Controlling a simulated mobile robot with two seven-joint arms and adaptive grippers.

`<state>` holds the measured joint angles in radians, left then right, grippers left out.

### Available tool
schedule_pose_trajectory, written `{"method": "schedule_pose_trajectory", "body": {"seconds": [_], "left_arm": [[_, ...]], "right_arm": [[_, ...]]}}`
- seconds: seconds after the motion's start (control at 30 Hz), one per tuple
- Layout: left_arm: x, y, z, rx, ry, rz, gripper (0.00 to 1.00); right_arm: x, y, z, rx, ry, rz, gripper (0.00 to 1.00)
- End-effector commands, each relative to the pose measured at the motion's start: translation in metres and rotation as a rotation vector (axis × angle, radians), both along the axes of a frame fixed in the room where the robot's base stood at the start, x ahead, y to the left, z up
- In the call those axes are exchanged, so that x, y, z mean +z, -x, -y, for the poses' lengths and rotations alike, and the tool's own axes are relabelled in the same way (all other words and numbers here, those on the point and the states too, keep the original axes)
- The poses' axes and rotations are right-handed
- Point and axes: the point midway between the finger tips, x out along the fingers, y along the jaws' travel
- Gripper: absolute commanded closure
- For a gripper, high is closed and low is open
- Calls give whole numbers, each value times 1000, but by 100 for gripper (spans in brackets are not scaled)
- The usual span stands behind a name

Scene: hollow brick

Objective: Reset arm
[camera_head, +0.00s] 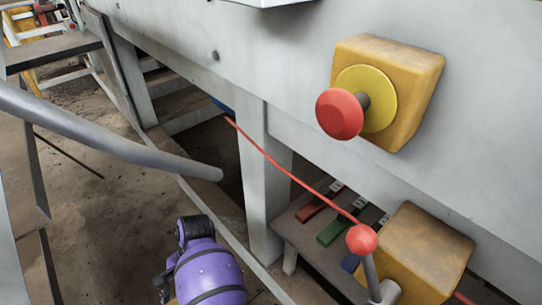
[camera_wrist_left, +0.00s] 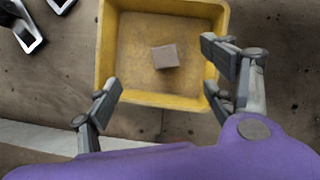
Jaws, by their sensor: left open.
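My left gripper (camera_wrist_left: 160,66) is open in the left wrist view, with one finger on each side and nothing between them. It is over a yellow bin (camera_wrist_left: 165,104). A small grey-brown brick (camera_wrist_left: 166,56) lies inside the bin, apart from both fingers. In the head view a purple part of my arm (camera_head: 208,275) shows at the bottom edge; its fingers cannot be made out there. My right gripper is in neither view.
A grey machine frame carries a red push button (camera_head: 339,114) on a yellow box. Below it is a lever with a red ball (camera_head: 362,239). A red cable (camera_head: 285,170) runs along the frame. A grey pipe (camera_head: 110,135) crosses at left, above dirt ground.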

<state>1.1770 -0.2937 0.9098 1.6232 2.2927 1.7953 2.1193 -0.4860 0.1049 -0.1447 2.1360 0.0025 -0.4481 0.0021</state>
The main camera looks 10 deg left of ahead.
Motion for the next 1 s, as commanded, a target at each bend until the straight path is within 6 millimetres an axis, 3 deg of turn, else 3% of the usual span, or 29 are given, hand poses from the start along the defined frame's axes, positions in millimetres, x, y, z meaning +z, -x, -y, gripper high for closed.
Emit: {"method": "schedule_pose_trajectory", "body": {"seconds": [0.17,0.47,0.57,0.63,0.77,0.9,1.0], "left_arm": [[10,-4,2,0,1,0,24],[11,-5,1,-31,10,-4,24],[10,-17,-16,-176,-18,21,24],[21,-33,-51,-360,-126,24,24],[81,-77,-116,-743,-411,-53,24],[177,-104,-168,-1106,-716,-287,24],[254,-121,-184,-1349,-923,-544,24]], "right_arm": [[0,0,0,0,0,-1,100],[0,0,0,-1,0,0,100],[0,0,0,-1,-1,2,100],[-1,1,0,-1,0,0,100],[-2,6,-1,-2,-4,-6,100],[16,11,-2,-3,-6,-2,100],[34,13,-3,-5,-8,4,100]]}}
